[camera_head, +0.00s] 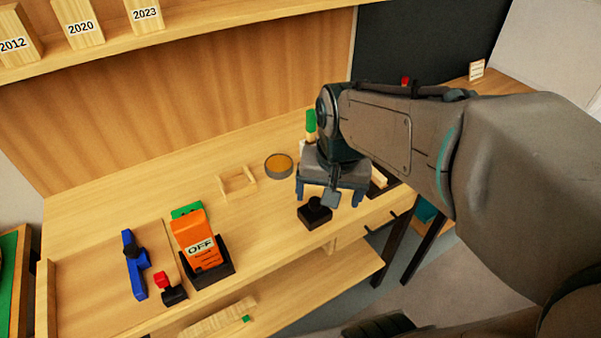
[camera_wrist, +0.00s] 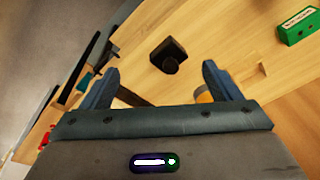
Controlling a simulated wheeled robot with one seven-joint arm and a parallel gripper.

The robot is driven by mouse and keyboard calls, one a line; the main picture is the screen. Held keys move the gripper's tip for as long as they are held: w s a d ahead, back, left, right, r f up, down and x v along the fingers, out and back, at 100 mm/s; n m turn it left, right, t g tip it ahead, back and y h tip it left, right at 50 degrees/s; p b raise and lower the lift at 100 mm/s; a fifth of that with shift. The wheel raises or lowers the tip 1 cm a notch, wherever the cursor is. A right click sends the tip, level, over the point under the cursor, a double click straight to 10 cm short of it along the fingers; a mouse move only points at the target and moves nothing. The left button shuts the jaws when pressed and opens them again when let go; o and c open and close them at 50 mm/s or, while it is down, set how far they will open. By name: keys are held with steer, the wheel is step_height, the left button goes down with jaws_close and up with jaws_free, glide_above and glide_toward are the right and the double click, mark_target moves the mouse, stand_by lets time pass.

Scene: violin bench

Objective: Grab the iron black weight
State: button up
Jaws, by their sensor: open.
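The iron black weight (camera_head: 315,213) is a dark square block with a knob on top. It stands upright on the bench near the front edge. My gripper (camera_head: 329,197) is open and empty, above and slightly behind the weight in the head view. In the wrist view the weight (camera_wrist: 169,53) shows just beyond the two spread fingertips (camera_wrist: 160,70), roughly centred between them. The fingers do not appear to touch it.
A round amber tin (camera_head: 279,165) and a small wooden frame (camera_head: 237,184) lie to the left. Further left are an orange "OFF" box (camera_head: 196,240) in a black holder, a blue clamp-like tool (camera_head: 134,264) and a red-knobbed black piece (camera_head: 172,291). A green box (camera_wrist: 297,27) shows in the wrist view.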

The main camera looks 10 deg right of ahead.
mark_target(315, 201)
steer(key=w+f+m+g, duration=0.2)
steer(key=w+f+m, duration=0.1)
steer(key=w+m, duration=0.55)
steer(key=shift+n, duration=0.35)
steer(key=f, duration=1.3)
steer(key=shift+w+d+f, duration=0.15)
steer(key=shift+w+f, duration=0.15)
steer(key=shift+w, duration=0.05)
steer(key=c, duration=1.6)
steer(key=shift+r, duration=0.1)
jaws_close()
steer(key=shift+w+r, duration=0.1)
steer(key=shift+r, duration=0.05)
